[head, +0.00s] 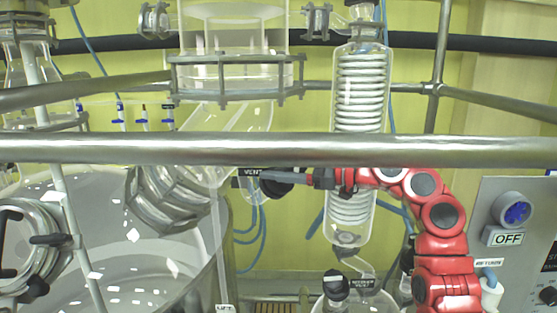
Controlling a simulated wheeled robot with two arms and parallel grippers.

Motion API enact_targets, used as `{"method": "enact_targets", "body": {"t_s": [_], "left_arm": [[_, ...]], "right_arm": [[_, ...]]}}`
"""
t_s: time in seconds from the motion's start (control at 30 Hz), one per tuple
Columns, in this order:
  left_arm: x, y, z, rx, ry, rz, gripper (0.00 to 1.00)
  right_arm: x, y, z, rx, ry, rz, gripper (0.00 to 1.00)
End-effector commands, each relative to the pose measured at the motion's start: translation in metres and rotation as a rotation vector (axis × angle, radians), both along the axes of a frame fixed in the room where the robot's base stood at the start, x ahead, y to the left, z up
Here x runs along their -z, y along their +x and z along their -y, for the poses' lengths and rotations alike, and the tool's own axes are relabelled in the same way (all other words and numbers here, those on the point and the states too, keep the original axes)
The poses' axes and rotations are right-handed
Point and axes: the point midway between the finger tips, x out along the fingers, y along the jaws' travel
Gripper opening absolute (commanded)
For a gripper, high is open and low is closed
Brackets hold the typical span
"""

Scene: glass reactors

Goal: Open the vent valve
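The VENT label (253,172) is a small dark tag just below the long horizontal rail, near the middle of the head view. Beside it is a dark rounded knob (279,188), apparently the vent valve's handle, on clear glass. My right gripper (268,176) reaches in from the right on the red arm, with its grey fingers pointing left across the knob and toward the label. The fingers overlap the knob in the picture; I cannot tell whether they touch or grip it. Their opening is not clear. My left gripper is not in view.
A steel rail (120,149) crosses in front. A coiled glass condenser (360,90) stands behind my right arm. A large glass vessel (150,245) fills the lower left. A control box (520,200) with an OFF label stands at the right.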

Motion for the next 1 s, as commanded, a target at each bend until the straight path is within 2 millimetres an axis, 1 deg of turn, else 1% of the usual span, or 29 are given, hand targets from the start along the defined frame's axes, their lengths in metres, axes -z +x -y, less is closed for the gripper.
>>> {"method": "enact_targets", "body": {"t_s": [0.03,0.5,0.53,0.6,0.7,1.0], "left_arm": [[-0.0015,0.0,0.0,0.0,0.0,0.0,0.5],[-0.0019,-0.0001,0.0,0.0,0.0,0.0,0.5],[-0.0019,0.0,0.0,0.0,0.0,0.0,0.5],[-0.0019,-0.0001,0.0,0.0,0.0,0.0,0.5],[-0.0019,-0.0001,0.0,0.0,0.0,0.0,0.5],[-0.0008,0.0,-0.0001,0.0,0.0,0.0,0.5]], "right_arm": [[-0.0027,0.0004,0.0007,-0.002,-0.001,0.008,0.06],[-0.0014,-0.0001,0.0001,-0.013,-0.008,0.014,0.06],[-0.0014,-0.0001,0.0001,-0.013,-0.008,0.014,0.63],[-0.0011,-0.0001,0.0,-0.013,-0.008,0.013,0.76],[-0.0008,-0.0001,-0.0001,-0.013,-0.009,0.013,0.92],[-0.0002,-0.0002,-0.0004,-0.014,-0.011,0.011,0.92]]}}
